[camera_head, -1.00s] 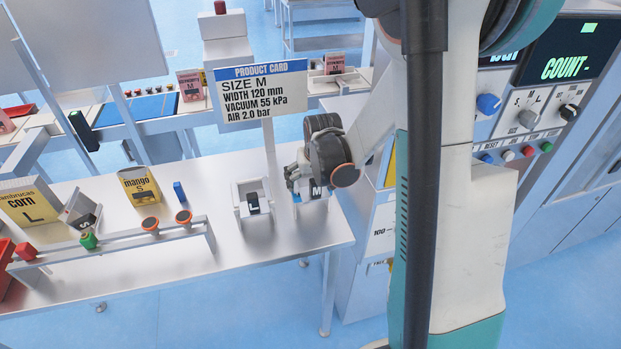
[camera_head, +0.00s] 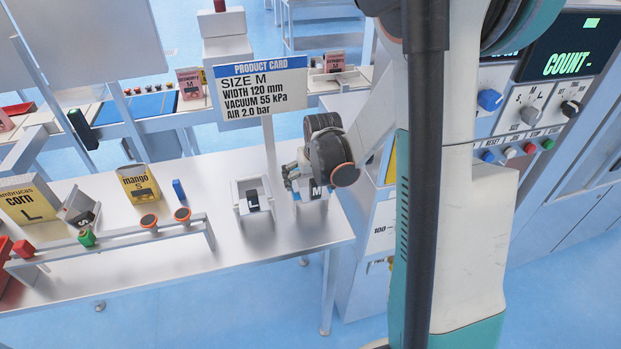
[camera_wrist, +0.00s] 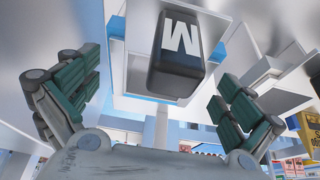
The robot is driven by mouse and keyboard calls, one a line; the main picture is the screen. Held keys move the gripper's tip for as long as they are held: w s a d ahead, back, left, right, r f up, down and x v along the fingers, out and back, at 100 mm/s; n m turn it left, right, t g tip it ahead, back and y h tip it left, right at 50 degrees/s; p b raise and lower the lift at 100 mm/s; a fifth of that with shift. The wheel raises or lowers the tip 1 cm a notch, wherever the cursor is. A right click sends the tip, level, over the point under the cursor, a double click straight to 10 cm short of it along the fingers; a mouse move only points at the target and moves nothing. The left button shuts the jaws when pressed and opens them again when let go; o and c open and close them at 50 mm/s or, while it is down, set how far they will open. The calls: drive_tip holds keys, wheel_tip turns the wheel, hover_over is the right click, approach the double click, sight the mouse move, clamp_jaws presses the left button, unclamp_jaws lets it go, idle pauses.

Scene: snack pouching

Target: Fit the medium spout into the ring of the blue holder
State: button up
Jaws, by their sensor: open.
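The medium spout is a dark block marked with a white M (camera_wrist: 180,55), seated in a pale stand at the right end of the table. In the head view its M face (camera_head: 316,190) shows just below my gripper (camera_head: 297,180). In the wrist view my gripper (camera_wrist: 160,105) is open, with its green-padded fingers spread wide to either side and the spout between and beyond them. No contact shows. The fingers are partly hidden by my wrist in the head view. I cannot make out a blue holder with a ring for certain.
A similar stand holding a block marked L (camera_head: 253,200) is close on the left. The product card (camera_head: 262,90) rises on a post behind. A rail with orange-topped knobs (camera_head: 182,214), a mango box (camera_head: 139,184) and a corn box (camera_head: 27,203) are farther left.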

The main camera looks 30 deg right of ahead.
drive_tip(key=v, duration=1.2)
drive_tip(key=shift+f, duration=0.1)
drive_tip(key=shift+a, duration=0.35)
drive_tip(key=s+a+n+t+b, duration=0.1)
drive_tip(key=s+a+b, duration=0.1)
drive_tip(key=s+a, duration=0.5)
drive_tip(key=s+a+r+n+t+y+b, duration=0.1)
drive_tip(key=s+a+n+b, duration=0.1)
drive_tip(key=s+a, duration=0.5)
drive_tip(key=shift+s+a+r+t+b, duration=0.25)
drive_tip(key=shift+s+t+b, duration=0.15)
drive_tip(key=shift+s+b, duration=0.5)
